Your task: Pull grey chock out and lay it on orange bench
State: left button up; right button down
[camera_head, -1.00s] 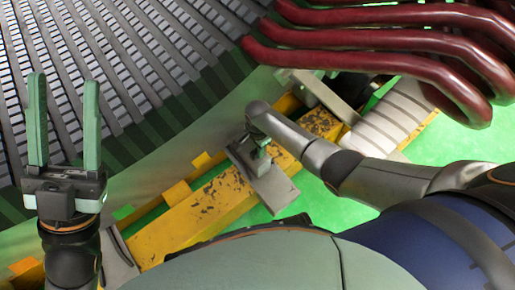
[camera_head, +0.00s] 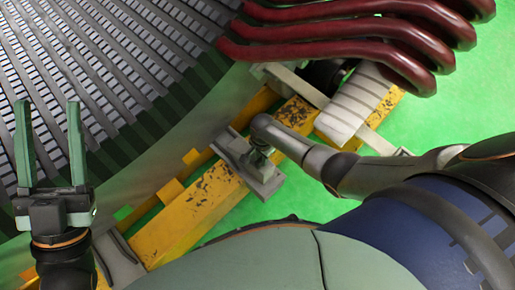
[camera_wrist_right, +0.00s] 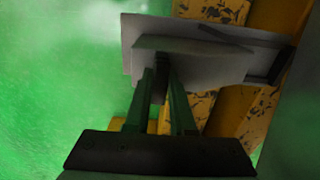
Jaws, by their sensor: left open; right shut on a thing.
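The grey chock (camera_head: 266,182) is a flat plate with a raised ridge, lying across the line of the orange bench (camera_head: 190,216) in the head view. My right gripper (camera_head: 262,151) is shut on its ridge. In the right wrist view, the green fingers (camera_wrist_right: 164,80) pinch the ridge of the chock (camera_wrist_right: 195,62), with the worn orange bench (camera_wrist_right: 207,11) behind it. I cannot tell whether the chock touches the bench. My left gripper (camera_head: 46,108) is open and empty at the left, fingers pointing up in front of the stator.
The slotted stator (camera_head: 95,60) curves across the upper left. Dark red pipes (camera_head: 345,35) hang at the upper right. A pale ribbed block (camera_head: 356,105) sits near the bench's far end. The green floor (camera_head: 450,110) is clear at right.

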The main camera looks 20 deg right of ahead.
pick_arm(q)
jog(key=shift+w+a+f+n+y, duration=0.1)
jog(key=shift+w+f+n+y, duration=0.15)
jog(key=shift+f+y, duration=0.2)
jog(key=shift+w+a+f+n+y, duration=0.1)
jog(key=shift+f+n+y, duration=0.15)
jog(key=shift+f+y, duration=0.15)
pick_arm(e)
jog(key=shift+s+d, duration=0.25)
jog(key=shift+s, duration=0.35)
jog(key=c, duration=0.7)
grip_release()
